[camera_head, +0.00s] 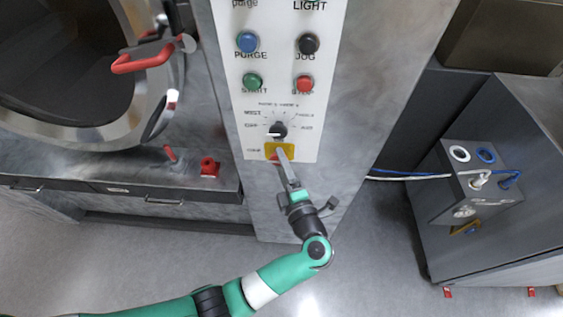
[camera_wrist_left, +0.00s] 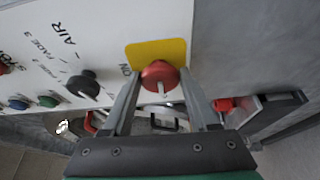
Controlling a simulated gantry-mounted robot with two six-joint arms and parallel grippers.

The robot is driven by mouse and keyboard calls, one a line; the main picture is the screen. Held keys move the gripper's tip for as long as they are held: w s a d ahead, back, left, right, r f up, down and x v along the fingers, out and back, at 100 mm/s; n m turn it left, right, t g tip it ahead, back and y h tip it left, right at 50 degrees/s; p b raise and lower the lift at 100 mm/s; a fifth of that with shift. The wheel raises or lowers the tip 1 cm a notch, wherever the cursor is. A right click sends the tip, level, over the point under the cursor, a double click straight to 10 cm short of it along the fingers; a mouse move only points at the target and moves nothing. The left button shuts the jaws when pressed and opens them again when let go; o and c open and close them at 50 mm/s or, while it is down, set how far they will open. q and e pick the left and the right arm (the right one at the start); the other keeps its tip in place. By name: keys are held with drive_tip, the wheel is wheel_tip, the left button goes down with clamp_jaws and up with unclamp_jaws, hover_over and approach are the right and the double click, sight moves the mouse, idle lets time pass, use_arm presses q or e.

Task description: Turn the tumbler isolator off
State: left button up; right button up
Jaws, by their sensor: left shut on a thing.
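The tumbler isolator is a red rotary knob (camera_wrist_left: 160,75) on a yellow plate (camera_wrist_left: 148,51), low on the white control panel. An "ON" label is beside the plate, and a pale mark on the knob points toward my gripper's base in the left wrist view. In the head view the yellow plate (camera_head: 272,147) shows, with the knob mostly hidden behind my fingers. My left gripper (camera_head: 283,155) reaches up to the panel. In the left wrist view its two fingers (camera_wrist_left: 160,88) are on either side of the red knob, shut on it. My right gripper is not in view.
A black selector knob (camera_head: 279,129) is just above the yellow plate. Blue, black, green and red push buttons sit higher. A round door with a red handle (camera_head: 142,62) is at left. A grey box with cables (camera_head: 480,185) stands at right. Open floor lies below.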

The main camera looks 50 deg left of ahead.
use_arm(q)
drive_tip(key=shift+n, duration=0.3)
drive_tip(key=o, duration=1.3)
drive_tip(key=shift+o, duration=0.2)
drive_tip(key=v, duration=1.1)
drive_tip(key=shift+d+r+p, duration=0.15)
drive_tip(key=shift+d+p, duration=0.15)
drive_tip(key=shift+s, duration=0.1)
